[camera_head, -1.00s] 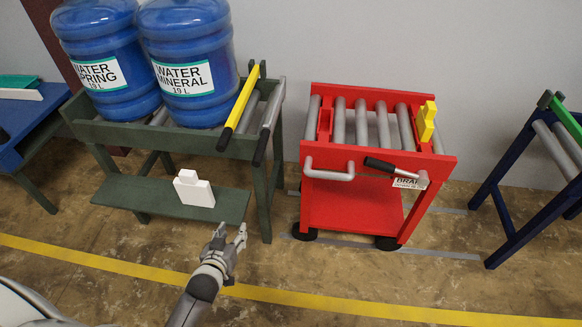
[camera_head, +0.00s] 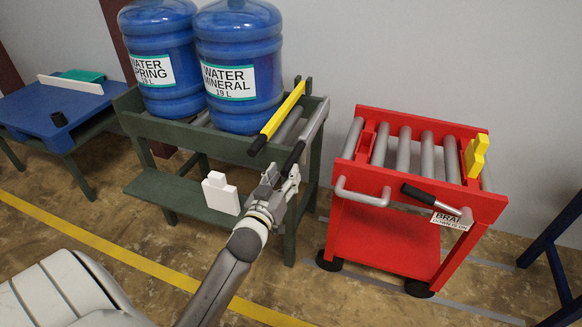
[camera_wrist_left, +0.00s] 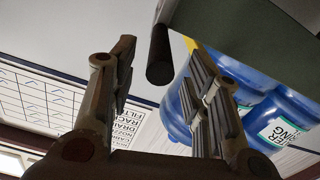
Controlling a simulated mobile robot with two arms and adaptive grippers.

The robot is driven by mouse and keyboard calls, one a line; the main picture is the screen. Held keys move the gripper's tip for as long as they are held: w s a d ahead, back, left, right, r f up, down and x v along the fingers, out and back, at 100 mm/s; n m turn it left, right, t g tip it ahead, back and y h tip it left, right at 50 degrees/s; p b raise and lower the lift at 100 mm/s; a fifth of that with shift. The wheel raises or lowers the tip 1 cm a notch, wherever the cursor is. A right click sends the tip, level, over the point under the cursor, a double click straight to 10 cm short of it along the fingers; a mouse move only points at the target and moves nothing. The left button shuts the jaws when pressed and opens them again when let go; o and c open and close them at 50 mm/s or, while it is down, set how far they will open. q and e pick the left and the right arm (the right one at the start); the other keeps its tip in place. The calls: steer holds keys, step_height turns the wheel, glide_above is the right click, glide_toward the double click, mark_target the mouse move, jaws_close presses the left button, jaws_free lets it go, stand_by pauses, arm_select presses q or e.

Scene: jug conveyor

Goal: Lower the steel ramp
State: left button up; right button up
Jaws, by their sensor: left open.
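The steel ramp (camera_head: 313,121) is a grey raised piece at the right end of the green roller stand. Its black handle (camera_head: 293,157) points down toward my left gripper (camera_head: 281,177). The gripper is open, just below the handle. In the left wrist view, the black handle (camera_wrist_left: 159,58) shows between and beyond the two spread fingers; I cannot tell whether it touches them. A yellow bar (camera_head: 284,112) with a black grip lies just left of the ramp. My right gripper is out of view.
Two blue water jugs, spring (camera_head: 160,70) and mineral (camera_head: 240,75), stand on the green stand (camera_head: 185,132). A white block (camera_head: 220,194) is on its lower shelf. A red roller cart (camera_head: 385,240) stands to the right, with a floor gap between.

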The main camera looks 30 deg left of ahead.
mark_target(290, 165)
arm_select(q)
steer(key=shift+b+x, duration=0.3)
steer(key=shift+x, duration=2.2)
steer(key=shift+c, duration=0.2)
jaws_close()
